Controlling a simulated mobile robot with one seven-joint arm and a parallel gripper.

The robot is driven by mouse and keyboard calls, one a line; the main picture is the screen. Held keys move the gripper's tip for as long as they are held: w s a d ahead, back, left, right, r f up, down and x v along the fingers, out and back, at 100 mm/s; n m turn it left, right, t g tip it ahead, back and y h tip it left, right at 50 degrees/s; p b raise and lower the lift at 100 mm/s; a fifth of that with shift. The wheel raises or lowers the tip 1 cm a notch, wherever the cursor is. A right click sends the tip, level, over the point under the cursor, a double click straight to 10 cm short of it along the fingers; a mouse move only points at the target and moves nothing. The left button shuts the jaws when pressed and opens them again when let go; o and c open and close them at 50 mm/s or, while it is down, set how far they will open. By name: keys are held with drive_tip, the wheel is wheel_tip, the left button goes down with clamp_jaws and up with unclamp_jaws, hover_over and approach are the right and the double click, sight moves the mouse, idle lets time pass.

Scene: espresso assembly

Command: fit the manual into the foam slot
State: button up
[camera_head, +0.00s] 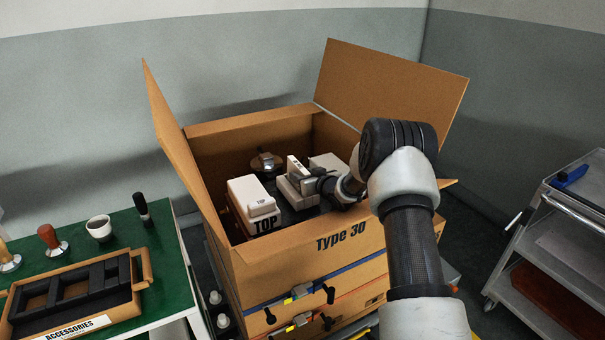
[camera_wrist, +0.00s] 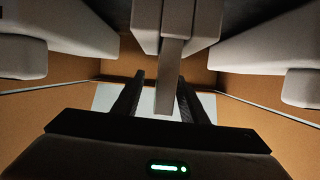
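In the head view my gripper (camera_head: 312,182) is down inside the open cardboard box, beside a white middle block (camera_head: 287,192). A small upright white piece with a dark mark (camera_head: 296,167) stands just left of it; I cannot tell if it is the manual. In the wrist view my gripper (camera_wrist: 161,80) has its two dark fingers apart, with a grey bar (camera_wrist: 173,60) showing between them. A pale flat panel (camera_wrist: 104,98) lies behind the fingers; I cannot tell if it is the manual. I cannot make out the foam slot.
White blocks marked TOP (camera_head: 251,198) stand left in the cardboard box (camera_head: 290,268), with another block (camera_head: 329,163) at right. Its raised flaps (camera_head: 390,84) flank the opening. A green table (camera_head: 160,255) with an accessories tray (camera_head: 75,309) stands left, a grey cart (camera_head: 560,235) right.

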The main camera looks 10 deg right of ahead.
drive_tip(key=shift+a+f, duration=0.1)
drive_tip(key=shift+a, duration=0.05)
wheel_tip(320, 180, up, 10)
drive_tip(key=shift+r+p, duration=0.1)
drive_tip(key=shift+p, duration=1.05)
drive_tip(key=s+d+r+m+g+h, duration=0.25)
drive_tip(key=s+r+h, duration=0.25)
drive_tip(key=s+r, duration=1.35)
drive_tip(key=s+a+f+g, duration=0.2)
drive_tip(key=s+g, duration=0.1)
drive_tip(key=s, duration=1.5)
drive_tip(key=s+a+f+g, duration=0.1)
drive_tip(key=s+a+g, duration=0.15)
drive_tip(key=s, duration=1.55)
wheel_tip(320, 180, up, 18)
drive_tip(key=w+p, duration=0.1)
drive_tip(key=p, duration=1.7)
drive_tip(key=shift+d+r+y+p, duration=0.2)
drive_tip(key=shift+d+y+p, duration=0.1)
drive_tip(key=shift+y+p, duration=0.1)
